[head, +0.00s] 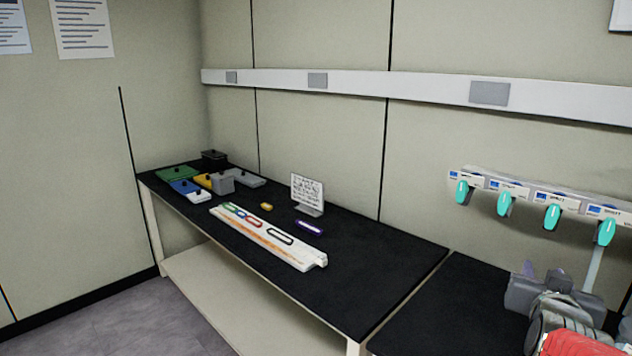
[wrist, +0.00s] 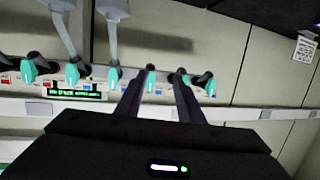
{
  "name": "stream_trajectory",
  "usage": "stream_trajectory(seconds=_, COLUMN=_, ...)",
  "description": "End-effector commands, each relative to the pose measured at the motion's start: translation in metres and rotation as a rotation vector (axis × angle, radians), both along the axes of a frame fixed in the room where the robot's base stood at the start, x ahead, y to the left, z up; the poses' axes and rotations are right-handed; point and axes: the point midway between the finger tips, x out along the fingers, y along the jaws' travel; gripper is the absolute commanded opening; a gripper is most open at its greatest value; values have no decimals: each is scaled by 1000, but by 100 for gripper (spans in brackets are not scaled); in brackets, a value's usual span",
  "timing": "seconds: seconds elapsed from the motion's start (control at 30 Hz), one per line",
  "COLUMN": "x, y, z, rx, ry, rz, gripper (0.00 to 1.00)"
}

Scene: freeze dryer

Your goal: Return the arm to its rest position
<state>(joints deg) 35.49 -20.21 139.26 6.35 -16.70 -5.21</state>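My arm (head: 560,310) shows at the lower right of the head view, over the dark bench and below the row of teal valves. Its lower part runs out of the frame. In the wrist view my gripper (wrist: 154,88) has two dark fingers standing apart, with nothing held between them. A teal valve handle (wrist: 150,80) shows beyond the gap between the fingers. I cannot tell from this view how far the fingers are from it. The fingertips are not clear in the head view.
Teal valves (head: 553,217) hang from a white manifold on the wall close to my arm. A pale tube (head: 593,268) hangs from the rightmost valve. The left bench (head: 365,290) holds lidded boxes, a white rack (head: 290,253) and a small sign (head: 307,190). Its front right is clear.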

Motion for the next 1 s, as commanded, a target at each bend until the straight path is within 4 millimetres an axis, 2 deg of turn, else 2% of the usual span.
stream_trajectory(seconds=0.03, x=5, y=23, z=-4, rx=24, ry=31, rz=47, gripper=34)
stream_trajectory(seconds=0.27, x=6, y=116, z=-36, rx=135, ry=213, rz=227, gripper=34)
stream_trajectory(seconds=0.47, x=-18, y=191, z=-61, rx=203, ry=387, rz=369, gripper=34)
stream_trajectory(seconds=0.6, x=-46, y=235, z=-77, rx=238, ry=516, rz=458, gripper=34)
stream_trajectory(seconds=0.8, x=-98, y=286, z=-97, rx=264, ry=705, rz=566, gripper=34)
stream_trajectory(seconds=0.9, x=-120, y=299, z=-103, rx=270, ry=779, rz=598, gripper=34)
stream_trajectory(seconds=1.0, x=-133, y=305, z=-107, rx=272, ry=821, rz=613, gripper=34)
